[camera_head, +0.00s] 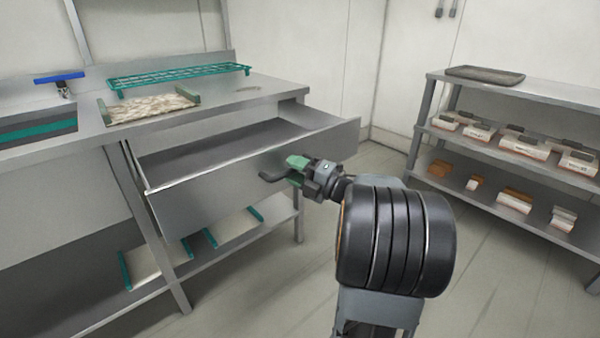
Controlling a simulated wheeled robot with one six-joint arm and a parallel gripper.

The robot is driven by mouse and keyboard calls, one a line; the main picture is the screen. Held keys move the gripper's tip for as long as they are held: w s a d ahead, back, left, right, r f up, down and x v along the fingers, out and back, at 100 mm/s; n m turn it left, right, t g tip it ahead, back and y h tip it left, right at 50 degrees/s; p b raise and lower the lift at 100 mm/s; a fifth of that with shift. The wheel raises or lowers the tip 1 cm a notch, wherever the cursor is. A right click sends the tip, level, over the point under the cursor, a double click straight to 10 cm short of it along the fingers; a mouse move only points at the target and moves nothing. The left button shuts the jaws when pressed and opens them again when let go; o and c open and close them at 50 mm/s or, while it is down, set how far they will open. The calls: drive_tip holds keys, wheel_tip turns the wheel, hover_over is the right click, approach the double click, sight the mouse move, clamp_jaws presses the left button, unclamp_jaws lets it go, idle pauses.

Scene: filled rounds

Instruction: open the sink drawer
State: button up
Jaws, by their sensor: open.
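The sink drawer (200,207) is a grey metal drawer under the steel counter. It stands pulled out, and its dark inside shows from above. A dark handle (268,177) sticks out from its front panel. My gripper (290,170), with green fingertips, is at the handle in front of the drawer face. Its jaws are open. I cannot tell whether the fingers touch the handle, as the gripper hides part of it.
The counter (255,88) carries a green wire rack (180,75) and a tray (150,106). A sink (35,128) with a blue-handled tap (62,82) is at left. Green-edged trays (235,228) lie on the lower shelf. A shelf unit (530,90) with boxes stands right. Floor between is clear.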

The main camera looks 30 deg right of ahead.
drive_tip(key=p+v, duration=0.1)
drive_tip(key=v, duration=1.2)
drive_tip(key=shift+s+d+f+p, duration=0.2)
drive_tip(key=shift+s+p, duration=0.15)
drive_tip(key=shift+p, duration=0.05)
